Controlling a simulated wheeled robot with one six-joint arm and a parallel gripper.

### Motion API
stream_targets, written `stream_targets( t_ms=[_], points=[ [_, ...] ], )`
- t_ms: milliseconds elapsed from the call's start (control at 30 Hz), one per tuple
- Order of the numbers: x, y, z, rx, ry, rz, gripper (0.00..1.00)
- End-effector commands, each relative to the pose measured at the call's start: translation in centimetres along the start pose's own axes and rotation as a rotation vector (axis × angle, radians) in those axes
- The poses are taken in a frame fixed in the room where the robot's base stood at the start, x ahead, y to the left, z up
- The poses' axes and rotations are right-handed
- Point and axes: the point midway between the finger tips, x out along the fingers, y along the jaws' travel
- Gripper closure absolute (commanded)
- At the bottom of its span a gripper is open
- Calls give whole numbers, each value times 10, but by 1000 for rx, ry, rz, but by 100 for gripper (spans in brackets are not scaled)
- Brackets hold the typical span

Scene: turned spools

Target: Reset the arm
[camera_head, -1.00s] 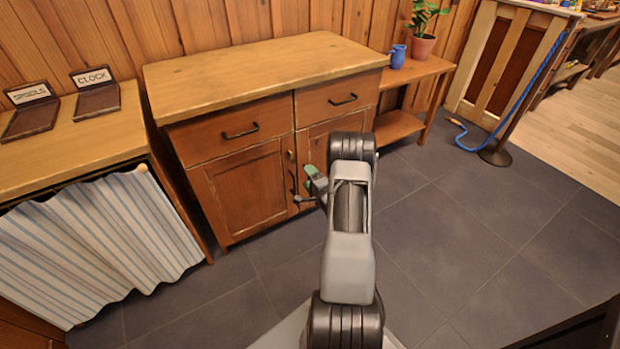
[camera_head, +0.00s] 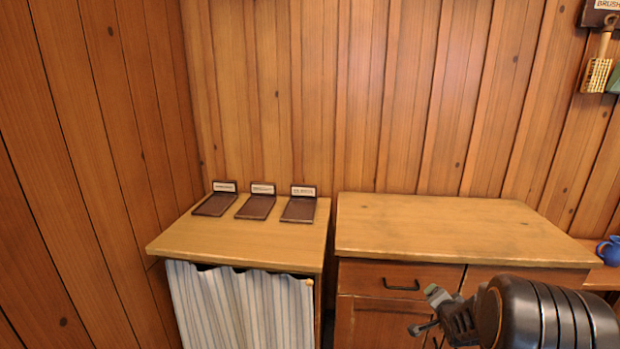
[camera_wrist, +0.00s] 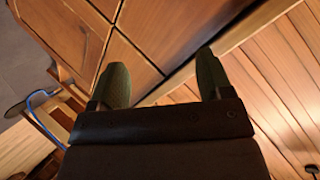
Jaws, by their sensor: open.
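My gripper (camera_wrist: 162,82) shows in the wrist view with its two green fingertips apart and nothing between them. Beyond it are the wooden cabinet front and the plank wall, seen tilted. In the head view my gripper (camera_head: 428,309) is small at the lower right, in front of the drawer cabinet (camera_head: 450,235). My dark, ribbed arm link fills the lower right corner and hides part of the cabinet front. I cannot tell how far the fingers are from the cabinet.
A curtained side table (camera_head: 240,258) stands left of the cabinet and bears dark labelled stands (camera_head: 255,206). The cabinet top is bare. A blue jug (camera_head: 609,250) stands at the right edge. A brush (camera_head: 597,72) hangs on the plank wall.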

Motion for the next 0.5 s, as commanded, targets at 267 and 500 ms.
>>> stream_targets(
  t_ms=[267,500],
  points=[
    [-183,-126,-11,-474,-300,186,28],
    [-308,-158,12,-771,-600,175,28]
  ],
)
